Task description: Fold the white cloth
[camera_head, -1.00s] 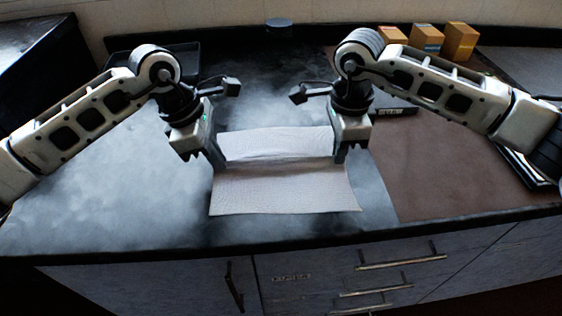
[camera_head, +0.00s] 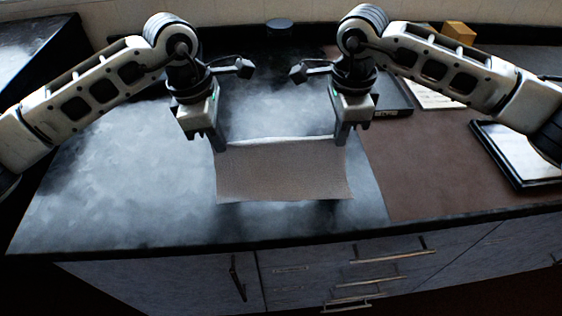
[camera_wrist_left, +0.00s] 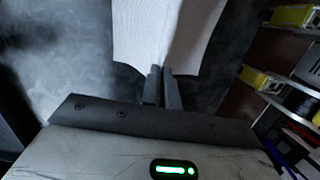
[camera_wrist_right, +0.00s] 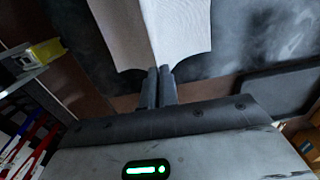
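The white cloth (camera_head: 285,173) is near the middle of the counter in the head view, its near face shaded grey-brown with a thin bright strip along its far edge. My left gripper (camera_head: 221,147) is shut on the cloth at its far left corner. My right gripper (camera_head: 341,140) is shut on it at the far right corner. In the left wrist view the closed fingers (camera_wrist_left: 162,85) pinch the cloth (camera_wrist_left: 160,35). In the right wrist view the closed fingers (camera_wrist_right: 160,85) also pinch the cloth (camera_wrist_right: 175,35). I cannot tell how much of the cloth touches the counter.
The dark counter (camera_head: 120,190) is clear to the left of the cloth. A brown mat (camera_head: 425,175) lies to its right, with a dark-framed tray or pad (camera_head: 525,160) on the far right. A yellow box (camera_head: 459,35) stands at the back right.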

